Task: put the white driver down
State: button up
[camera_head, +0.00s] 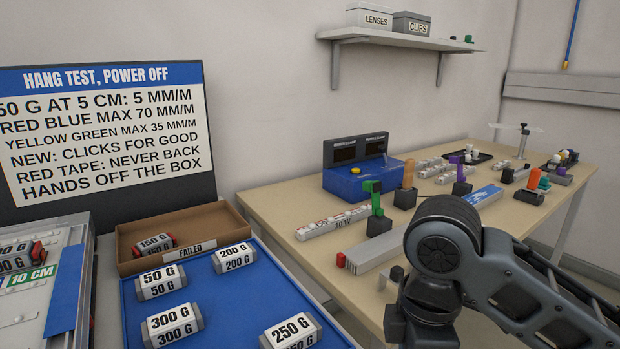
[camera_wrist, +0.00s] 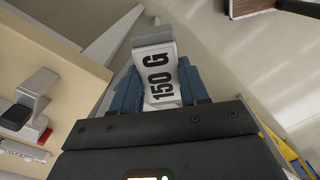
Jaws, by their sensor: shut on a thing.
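In the wrist view my gripper (camera_wrist: 160,85) is shut on a white block marked 150 G (camera_wrist: 158,72). The block has a grey end, and a blue finger presses each side of it. Its lower part is hidden by the gripper body. In the head view my fingers and the held block are out of sight below the frame. A long white box marked 10 W (camera_head: 335,222) lies on the wooden table (camera_head: 285,205), apart from my gripper; I cannot tell whether it is the white driver.
A blue tray (camera_head: 210,290) with several marked weights stands at the left. Behind it, a FAILED box (camera_head: 135,264) holds another 150 G weight (camera_head: 154,244). Green, orange and purple uprights and a blue instrument (camera_head: 350,183) crowd the table. Bare tabletop shows near its left edge.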

jog(key=d+f+m, duration=0.3)
jog(key=f+m, duration=0.5)
jog(key=f, duration=0.4)
jog(key=d+f+m, duration=0.4)
jog(key=f+m, duration=0.4)
jog(key=f, duration=0.3)
jog(key=shift+d+f+m, duration=0.2)
jog(key=shift+f+m, duration=0.15)
jog(key=shift+m, duration=0.05)
jog(key=shift+s+d+f, duration=0.1)
jog(key=shift+s, duration=0.1)
notch_tip(320, 180, up, 4)
jog(key=p, duration=0.3)
jog(key=shift+f+p, duration=0.15)
jog(key=shift+p, duration=0.2)
jog(key=shift+s+d, duration=0.1)
